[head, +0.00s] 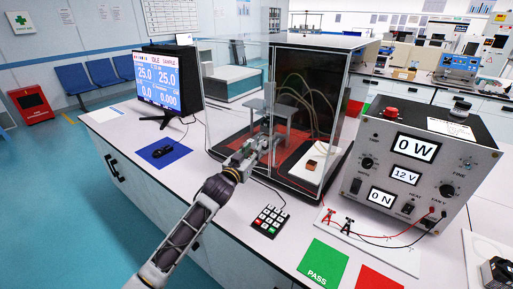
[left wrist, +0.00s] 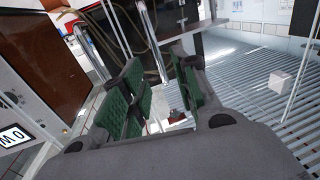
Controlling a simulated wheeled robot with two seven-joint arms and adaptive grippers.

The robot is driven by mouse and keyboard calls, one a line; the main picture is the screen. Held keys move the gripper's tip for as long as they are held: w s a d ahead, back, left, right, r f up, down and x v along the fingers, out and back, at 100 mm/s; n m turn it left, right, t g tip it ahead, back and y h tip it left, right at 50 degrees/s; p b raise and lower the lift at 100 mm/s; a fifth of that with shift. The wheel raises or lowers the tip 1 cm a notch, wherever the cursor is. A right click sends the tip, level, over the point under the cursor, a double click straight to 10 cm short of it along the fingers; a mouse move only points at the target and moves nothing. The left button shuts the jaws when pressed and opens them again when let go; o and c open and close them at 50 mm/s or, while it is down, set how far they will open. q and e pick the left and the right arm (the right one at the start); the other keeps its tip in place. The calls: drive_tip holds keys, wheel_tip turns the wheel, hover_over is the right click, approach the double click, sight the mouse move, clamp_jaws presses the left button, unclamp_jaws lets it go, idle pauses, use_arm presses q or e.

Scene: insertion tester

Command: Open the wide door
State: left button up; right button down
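The clear-walled test chamber (head: 312,40) stands on the bench, with silver-framed panes and a metal fixture, hoses and a red floor inside. I take its large framed front pane (head: 318,95) as the wide door; whether it is ajar is hard to tell. A dark framed panel (left wrist: 52,65) fills the left of the left wrist view. My left gripper (head: 272,142) is at the chamber's front, near the door's left edge. In the left wrist view its green-padded fingers (left wrist: 161,85) are apart. A thin pale edge shows behind the gap; contact is unclear. My right gripper is not in view.
A power unit (head: 415,165) stands right of the chamber, with leads running to a white board. A monitor (head: 158,82) and blue mat (head: 165,153) are left. Green PASS (head: 323,264) and red mats lie in front.

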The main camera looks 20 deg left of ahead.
use_arm(q)
drive_tip(key=shift+w+d, duration=0.2)
drive_tip(key=shift+w, duration=0.8)
drive_tip(key=shift+w+d, duration=0.15)
drive_tip(key=shift+w, duration=0.8)
clamp_jaws()
